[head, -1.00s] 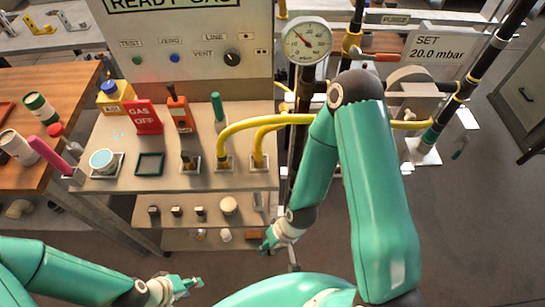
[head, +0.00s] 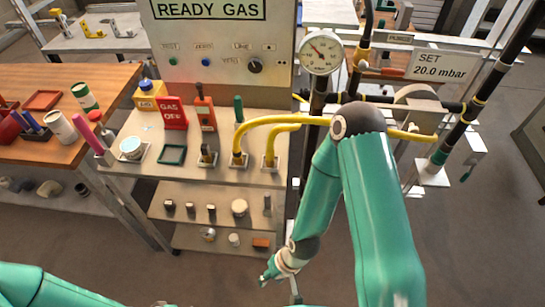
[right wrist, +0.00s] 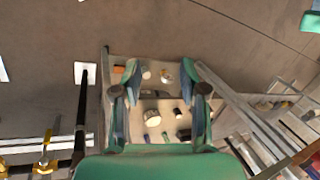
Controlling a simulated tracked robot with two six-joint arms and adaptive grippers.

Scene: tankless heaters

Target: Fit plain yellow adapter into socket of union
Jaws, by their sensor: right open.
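Two yellow hoses arch over the grey bench (head: 130,182). Their yellow ends, the left one (head: 237,158) and the right one (head: 270,160), stand upright in square holders. A short dark fitting (head: 208,156) stands in a holder left of them. I cannot tell which part is the plain yellow adapter, or pick out the union. My right gripper (head: 268,276) is low in front of the bench's right end, apart from these parts. In the right wrist view it (right wrist: 160,100) is open and empty, with shelf items beyond its fingers. My left gripper is below the head view's edge.
Lower shelves hold small fittings, a round white piece (head: 239,207) and an orange block (head: 261,242). A red GAS OFF sign (head: 173,113) and a gauge (head: 321,53) stand behind. A wooden table (head: 100,82) is at left.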

